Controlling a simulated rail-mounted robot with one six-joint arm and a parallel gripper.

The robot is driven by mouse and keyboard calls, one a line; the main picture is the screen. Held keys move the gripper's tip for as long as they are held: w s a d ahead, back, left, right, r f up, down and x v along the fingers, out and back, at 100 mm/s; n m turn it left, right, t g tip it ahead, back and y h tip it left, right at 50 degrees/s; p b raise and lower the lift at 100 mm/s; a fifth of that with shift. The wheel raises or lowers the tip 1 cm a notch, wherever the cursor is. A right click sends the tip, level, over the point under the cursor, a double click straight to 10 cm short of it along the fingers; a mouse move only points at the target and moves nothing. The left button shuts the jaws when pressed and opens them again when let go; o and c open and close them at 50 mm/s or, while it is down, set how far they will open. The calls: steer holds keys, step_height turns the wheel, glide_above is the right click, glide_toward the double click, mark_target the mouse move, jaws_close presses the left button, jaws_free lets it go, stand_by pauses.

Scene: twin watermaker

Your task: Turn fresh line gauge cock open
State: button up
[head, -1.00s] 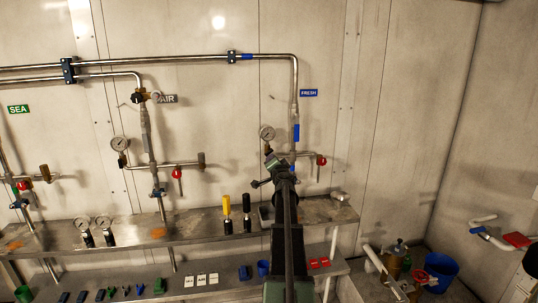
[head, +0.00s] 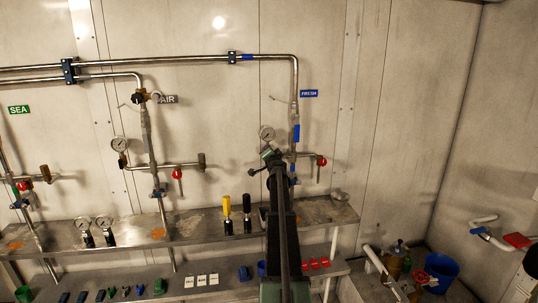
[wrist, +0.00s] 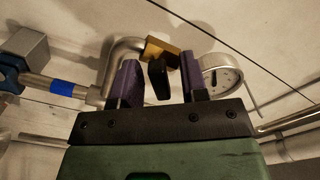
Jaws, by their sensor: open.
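The fresh line is the pipe (head: 295,80) beside the blue FRESH label (head: 309,93) in the head view. Its round gauge (head: 266,133) is just above my gripper (head: 271,152), which hides the cock there. In the wrist view the gauge (wrist: 222,76) is right of my jaws, and the brass cock body (wrist: 162,48) joins the bent pipe. The cock's black handle (wrist: 158,78) lies between my purple fingers. My gripper (wrist: 157,82) is open, with a visible gap on each side of the handle; I cannot tell whether it touches anything.
A red-handled valve (head: 321,161) hangs on the branch right of my gripper. A steel shelf (head: 190,228) runs below, with a yellow bottle (head: 227,213) and a black bottle (head: 247,211). A blue bucket (head: 440,270) stands at lower right. The wall around the gauge is flat.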

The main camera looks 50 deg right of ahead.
jaws_close()
steer(key=shift+n, duration=0.3)
steer(key=n, duration=0.9)
steer(key=shift+n, duration=0.4)
stand_by(0.4)
jaws_free()
